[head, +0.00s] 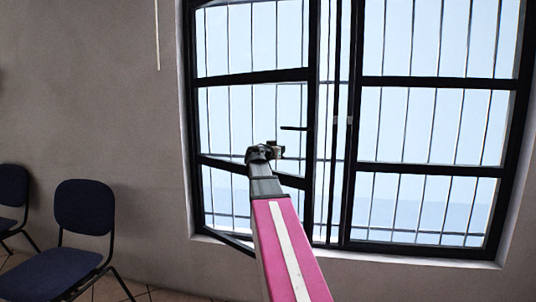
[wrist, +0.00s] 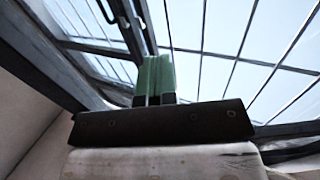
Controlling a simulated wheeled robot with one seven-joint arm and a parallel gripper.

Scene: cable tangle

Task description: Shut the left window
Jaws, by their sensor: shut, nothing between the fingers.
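The left window (head: 313,60) is a black-framed glazed sash, hinged at its left side. It stands ajar, swung into the room, with a gap between its right edge and the middle post. Its black handle (head: 293,128) sticks out from the right edge. My gripper (head: 276,151) is in front of the sash, just below and left of the handle. In the wrist view its green fingers (wrist: 157,62) are together and empty. A dark frame bar runs close behind the fingertips there; I cannot tell whether they touch it.
The right window (head: 437,83) stands beside the middle post. Bars show outside the glass. Two dark blue chairs (head: 84,207) stand at the left by the grey wall (head: 120,120). A sill (head: 380,257) runs under the windows. My pink arm hides part of the lower sash.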

